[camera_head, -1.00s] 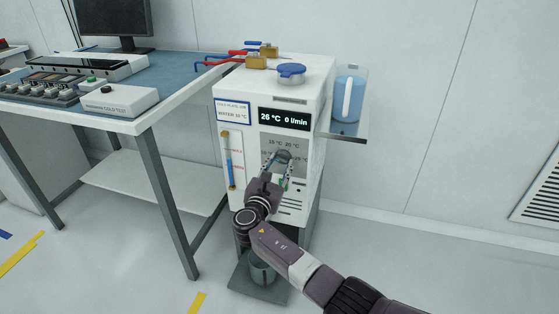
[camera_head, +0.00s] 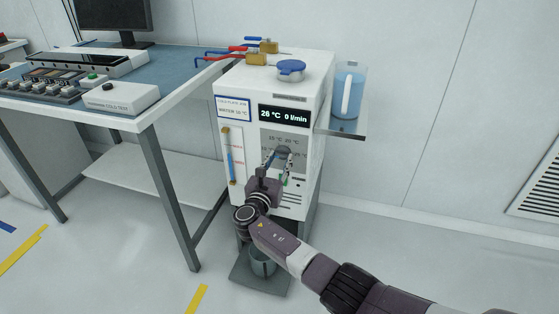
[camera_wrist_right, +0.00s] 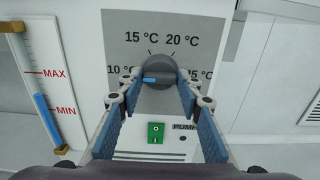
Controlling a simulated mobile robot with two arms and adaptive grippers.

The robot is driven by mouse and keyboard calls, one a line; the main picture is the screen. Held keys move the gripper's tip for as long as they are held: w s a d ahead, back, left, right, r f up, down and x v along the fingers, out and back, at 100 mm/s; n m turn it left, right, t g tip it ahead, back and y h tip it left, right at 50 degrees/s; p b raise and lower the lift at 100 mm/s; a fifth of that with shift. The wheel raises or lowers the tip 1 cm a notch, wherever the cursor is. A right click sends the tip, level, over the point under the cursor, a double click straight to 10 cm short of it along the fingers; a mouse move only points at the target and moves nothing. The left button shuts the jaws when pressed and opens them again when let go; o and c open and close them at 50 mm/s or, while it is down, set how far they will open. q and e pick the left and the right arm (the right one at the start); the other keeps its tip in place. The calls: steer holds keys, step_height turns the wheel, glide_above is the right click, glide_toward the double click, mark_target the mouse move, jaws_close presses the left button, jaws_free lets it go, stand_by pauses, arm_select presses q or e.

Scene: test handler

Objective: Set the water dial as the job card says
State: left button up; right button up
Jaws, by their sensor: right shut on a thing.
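The water dial (camera_wrist_right: 158,73) is a dark grey round knob with a blue mark on the front of the white cooling unit (camera_head: 308,90). In the right wrist view its blue mark points left, towards the 10 °C label (camera_wrist_right: 120,70). Labels for 15, 20 and 25 °C run around it. My right gripper (camera_wrist_right: 158,82) is shut on the dial, one finger on each side. It also shows in the head view (camera_head: 279,160). The job card (camera_head: 233,109) on the unit's front appears to read "WATER 10 °C". My left gripper is out of view.
The display (camera_head: 284,117) reads 26 °C and 0 l/min. A green switch (camera_wrist_right: 156,132) sits below the dial, beside the word PUMP. A level gauge (camera_wrist_right: 45,100) is at left. A blue water jug (camera_head: 349,92) stands on the side shelf. A workbench (camera_head: 145,122) stands left.

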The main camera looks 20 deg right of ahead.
steer(key=shift+f, duration=0.1)
steer(key=o, duration=1.2)
steer(key=shift+c, duration=0.2)
steer(key=shift+s+a, duration=0.1)
steer(key=v, duration=1.2)
